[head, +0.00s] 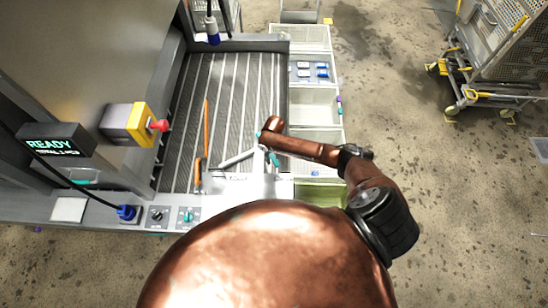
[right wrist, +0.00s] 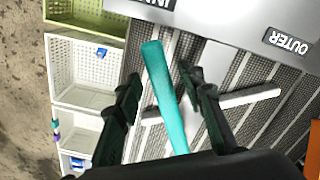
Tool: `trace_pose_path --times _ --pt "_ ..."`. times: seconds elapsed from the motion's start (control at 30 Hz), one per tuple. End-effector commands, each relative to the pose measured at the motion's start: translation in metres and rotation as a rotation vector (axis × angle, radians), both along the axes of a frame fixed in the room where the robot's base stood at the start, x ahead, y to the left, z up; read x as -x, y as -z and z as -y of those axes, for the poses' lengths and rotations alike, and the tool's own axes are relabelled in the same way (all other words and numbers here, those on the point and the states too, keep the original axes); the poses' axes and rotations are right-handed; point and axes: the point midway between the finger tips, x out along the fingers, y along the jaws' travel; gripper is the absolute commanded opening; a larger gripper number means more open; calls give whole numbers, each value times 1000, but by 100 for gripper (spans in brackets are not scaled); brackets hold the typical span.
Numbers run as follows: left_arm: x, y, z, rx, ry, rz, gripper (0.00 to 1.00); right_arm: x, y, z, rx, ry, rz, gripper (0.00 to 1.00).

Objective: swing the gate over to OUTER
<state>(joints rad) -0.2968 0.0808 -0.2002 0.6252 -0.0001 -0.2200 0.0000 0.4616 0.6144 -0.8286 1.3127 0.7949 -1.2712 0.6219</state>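The gate shows as a pale bar (head: 237,158) lying across the ribbed bed in the head view; its pale bar (right wrist: 240,101) also shows in the right wrist view. A teal handle (right wrist: 166,95) stands up between the fingers of my right gripper (right wrist: 162,95). The fingers are apart, with a gap visible on both sides of the handle. The OUTER plate (right wrist: 287,42) is at the upper right of the wrist view; a second plate (right wrist: 162,3) is cut off at the top edge. In the head view my right forearm hides much of the gripper. My left gripper is out of view.
An orange bar (head: 206,127) stands left of the gate. A READY display (head: 56,143) and a red button on a yellow box (head: 158,125) are at the left. White bins (head: 314,107) line the bed's right side. A cart (head: 490,50) stands far right; floor between is clear.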

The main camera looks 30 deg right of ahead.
Motion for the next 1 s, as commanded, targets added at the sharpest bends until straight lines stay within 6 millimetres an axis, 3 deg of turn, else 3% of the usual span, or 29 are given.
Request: trace_pose_path --times 0.5,1.0 --pt "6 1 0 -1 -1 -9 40 0 0 0 0 0 0 0" --pt "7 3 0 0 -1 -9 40 -3 0 -3 -1 3 1 0"
